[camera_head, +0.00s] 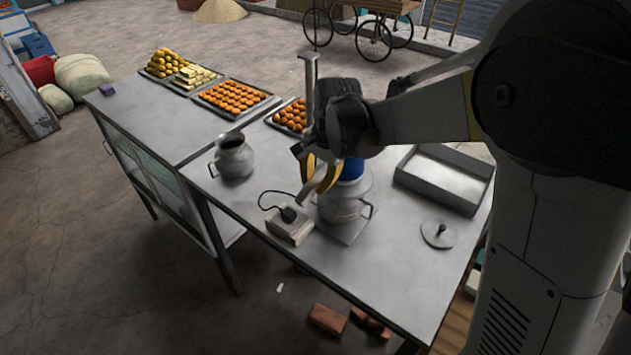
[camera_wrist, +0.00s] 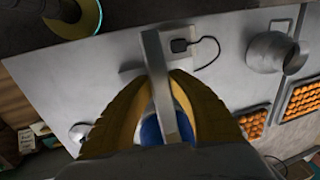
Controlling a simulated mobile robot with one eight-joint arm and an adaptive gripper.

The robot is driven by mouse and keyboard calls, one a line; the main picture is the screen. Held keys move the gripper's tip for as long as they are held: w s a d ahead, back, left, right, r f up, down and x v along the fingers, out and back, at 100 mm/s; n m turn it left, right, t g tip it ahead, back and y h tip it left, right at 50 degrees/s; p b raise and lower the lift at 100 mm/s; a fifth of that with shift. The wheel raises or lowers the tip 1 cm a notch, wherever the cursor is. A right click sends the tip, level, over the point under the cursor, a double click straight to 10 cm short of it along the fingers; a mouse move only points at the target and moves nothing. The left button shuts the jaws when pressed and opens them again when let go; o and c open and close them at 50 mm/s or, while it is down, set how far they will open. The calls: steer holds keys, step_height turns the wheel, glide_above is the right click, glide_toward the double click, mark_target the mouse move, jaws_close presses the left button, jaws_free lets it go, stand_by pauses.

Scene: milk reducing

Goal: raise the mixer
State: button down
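The mixer shows as a blue motor (camera_head: 352,169) above a metal pot (camera_head: 343,204), beside a tall metal post (camera_head: 309,82). My gripper (camera_head: 316,178) is at the mixer's upper part, left of the blue motor in the head view. In the wrist view, the yellow fingers of my gripper (camera_wrist: 162,78) lie on both sides of a grey metal bar of the mixer (camera_wrist: 160,85), and their tips appear to touch it. The blue part (camera_wrist: 151,130) shows behind the bar. The mixer's lower end is hidden.
A switch box (camera_head: 290,226) with a black cable sits left of the pot. A second metal pot (camera_head: 233,158) stands further left. An empty tray (camera_head: 421,192) and a round lid (camera_head: 438,235) lie right. Trays of orange sweets (camera_head: 262,108) are behind.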

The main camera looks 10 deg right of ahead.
step_height(320, 180, up, 15)
steer(key=p, duration=0.6)
steer(key=shift+f, duration=0.15)
steer(key=c, duration=1.2)
jaws_free()
steer(key=shift+c, duration=0.2)
step_height(320, 180, up, 12)
steer(key=s+d, duration=0.1)
steer(key=shift+s+d+f, duration=0.15)
steer(key=shift+s+d, duration=0.15)
steer(key=shift+d, duration=0.05)
steer(key=shift+f, duration=0.1)
